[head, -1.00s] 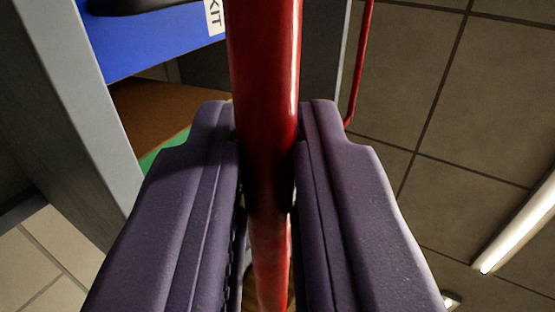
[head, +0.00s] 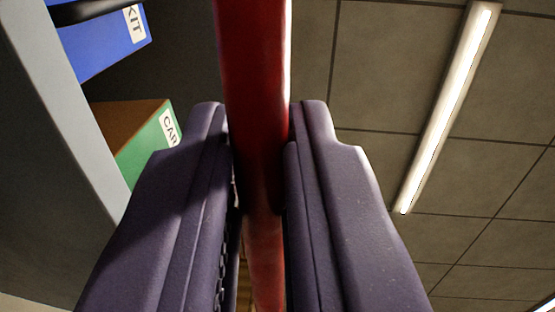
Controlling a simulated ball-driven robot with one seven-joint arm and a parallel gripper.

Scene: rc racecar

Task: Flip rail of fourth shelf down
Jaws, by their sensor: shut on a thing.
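The red rail (head: 256,80) runs from the top edge of the head view down between my two dark purple fingers. My gripper (head: 257,185) is shut on this rail. The rail's ends are out of view, and its lower part is partly hidden between the fingers. The frames do not show which shelf it belongs to.
A grey shelf upright (head: 60,100) stands at the left. Beyond it are a blue box (head: 100,45) with a label ending in "KIT" and a green and brown box (head: 148,150) labelled "CAR". A tiled ceiling with a long lamp (head: 448,105) fills the right, free of objects.

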